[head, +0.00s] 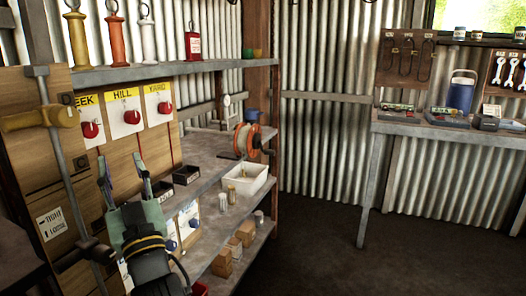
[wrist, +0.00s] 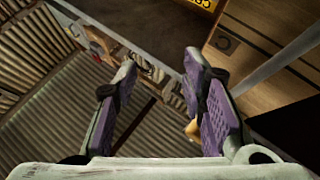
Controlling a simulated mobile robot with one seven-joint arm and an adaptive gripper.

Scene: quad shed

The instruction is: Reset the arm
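My gripper (head: 124,172) is at the lower left of the head view, in front of the shelf unit and its control board. Its two fingers point up and stand well apart, with nothing between them. In the wrist view my gripper (wrist: 160,70) also shows open, with purple pads on the fingers and a clear gap. The gripper and wrist hide part of the board and lower shelf behind them.
A board with red knobs (head: 126,112), a white tray (head: 246,180), an orange reel (head: 247,140) and small boxes (head: 222,262) are close by. A yellow-handled lever (head: 40,117) stands left. Open floor (head: 320,240) lies right, before a bench (head: 440,128).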

